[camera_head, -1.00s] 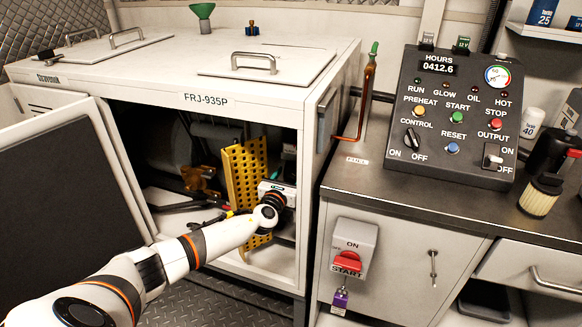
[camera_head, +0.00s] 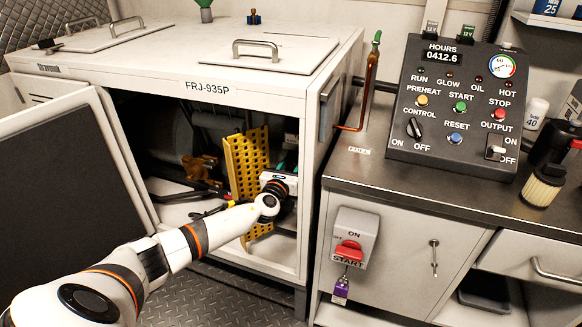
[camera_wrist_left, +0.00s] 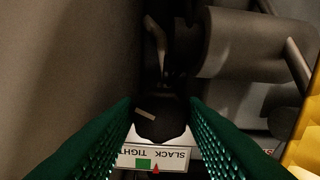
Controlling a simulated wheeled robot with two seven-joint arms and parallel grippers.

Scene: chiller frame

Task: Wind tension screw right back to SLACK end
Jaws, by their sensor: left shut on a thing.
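The tension screw's dark round knob (camera_wrist_left: 160,122) shows in the left wrist view between the two green fingers of my left gripper (camera_wrist_left: 161,108). The fingers are shut on it, one on each side. Below the knob is a white scale plate (camera_wrist_left: 178,160), seen upside down, marked TIGHT and SLACK. It has a green patch (camera_wrist_left: 144,164) and a red pointer (camera_wrist_left: 156,169). The pointer sits beside the green patch, between the two words. In the head view my left arm reaches into the open cabinet. The knob and fingertips are hidden there. My right gripper is not in view.
A yellow perforated guard (camera_head: 247,165) stands just left of my left wrist in the cabinet. The open door (camera_head: 70,190) is at the left, and the cabinet's right post (camera_head: 307,200) is close by. A control panel (camera_head: 455,110) stands on the right counter (camera_head: 345,165).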

